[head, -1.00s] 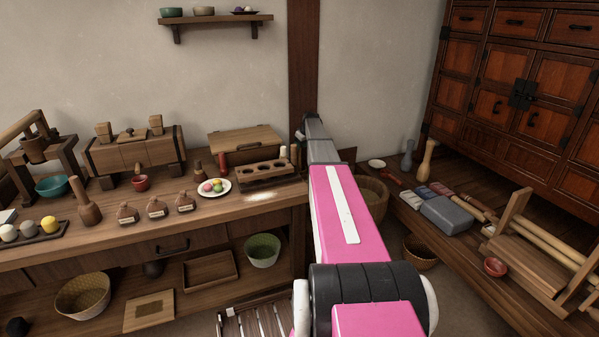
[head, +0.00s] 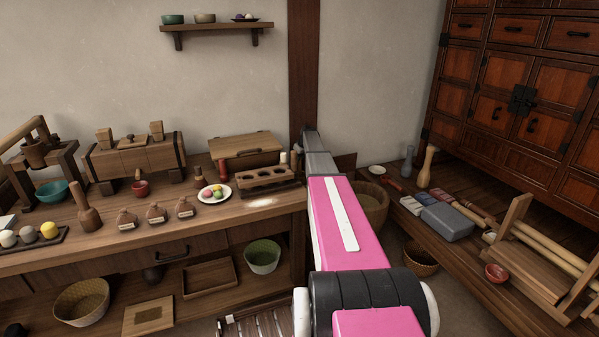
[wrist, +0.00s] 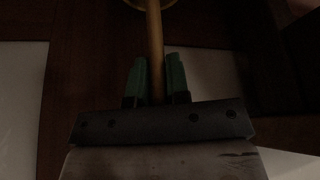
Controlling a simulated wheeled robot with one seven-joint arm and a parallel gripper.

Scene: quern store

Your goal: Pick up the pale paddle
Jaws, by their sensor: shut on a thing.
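In the wrist view, my gripper (wrist: 157,85) has its two green fingers on either side of a slim tan-yellow handle, shut on it. The handle (wrist: 155,45) runs straight up the picture and meets a rounded, yellowish end (wrist: 150,4) that the top edge cuts off. It appears to be the pale paddle; the picture is dark and its full shape does not show. In the head view, my pink and grey arm reaches toward the back wall beside the dark post, and hides the gripper and the held thing.
The left bench (head: 100,245) bears a wooden box (head: 246,147), a white plate (head: 230,189) with coloured balls, and a holed block (head: 266,178). The right bench (head: 465,258) holds a grey block (head: 447,221) and a wooden frame. A large basket (head: 371,203) stands right of my arm.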

